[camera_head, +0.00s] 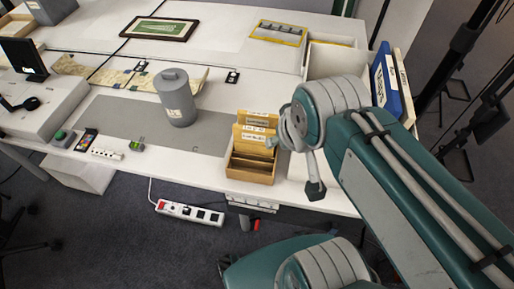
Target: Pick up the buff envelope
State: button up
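Buff envelopes (256,129) stand upright, one behind another, in a small open wooden box (251,173) near the front edge of the white table. They carry white labels with print too small to read for certain. Which of them is the buff envelope of the task I cannot tell. My gripper (300,160) is just right of the box, beside the envelopes, partly hidden by my own wrist. I cannot see whether its fingers are open or shut, or whether they touch an envelope.
A grey lidded canister (175,97) stands left of the box on a grey mat (115,117). A blue binder (386,84) stands behind my arm at the right. A framed green picture (160,28) lies farther back. A power strip (190,212) hangs below the table's front edge.

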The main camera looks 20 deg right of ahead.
aim_at(247, 139)
jog(key=k, duration=0.2)
jog(key=k+z, duration=0.15)
jog(key=z, duration=0.85)
jog(key=i+j, duration=0.2)
jog(key=j, duration=0.2)
jog(key=i+j, duration=0.15)
jog(key=j, duration=0.2)
jog(key=u, duration=0.05)
